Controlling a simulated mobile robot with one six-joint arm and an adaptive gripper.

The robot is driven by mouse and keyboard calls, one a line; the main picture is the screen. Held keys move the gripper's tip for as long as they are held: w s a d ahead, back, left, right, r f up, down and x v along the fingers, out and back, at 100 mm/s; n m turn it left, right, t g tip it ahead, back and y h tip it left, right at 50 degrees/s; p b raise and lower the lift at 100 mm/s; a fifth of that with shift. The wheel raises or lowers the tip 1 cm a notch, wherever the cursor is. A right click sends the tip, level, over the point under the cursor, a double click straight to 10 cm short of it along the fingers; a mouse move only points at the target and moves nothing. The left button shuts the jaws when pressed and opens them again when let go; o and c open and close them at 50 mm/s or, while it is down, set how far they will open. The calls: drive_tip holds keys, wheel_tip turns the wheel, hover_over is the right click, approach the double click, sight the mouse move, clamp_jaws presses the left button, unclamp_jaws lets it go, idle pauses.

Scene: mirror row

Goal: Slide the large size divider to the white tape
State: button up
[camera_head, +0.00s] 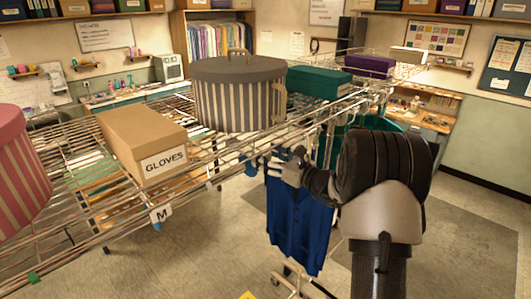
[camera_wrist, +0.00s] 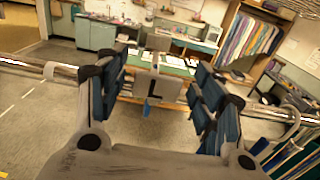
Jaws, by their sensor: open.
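The large size divider, a grey tag marked L (camera_wrist: 156,88), hangs on the metal rail in the wrist view. My gripper (camera_wrist: 162,68) is open, with one finger on each side of the divider and visible gaps between. In the head view my gripper (camera_head: 293,166) is at the shelf's front rail, above a blue shirt; the L tag cannot be made out there. A pale band or ring (camera_wrist: 48,70) is around the rail at left in the wrist view; I cannot tell whether it is the white tape.
A divider marked M (camera_head: 161,215) hangs farther left on the rail, and green tape (camera_head: 34,277) is at its near end. The blue shirt (camera_head: 300,222) hangs below my gripper. A GLOVES box (camera_head: 145,140) and a striped round box (camera_head: 238,95) stand on the wire shelf.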

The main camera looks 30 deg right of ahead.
drive_tip(key=shift+w+a, duration=0.25)
drive_tip(key=shift+w, duration=0.25)
drive_tip(key=shift+c, duration=0.6)
clamp_jaws()
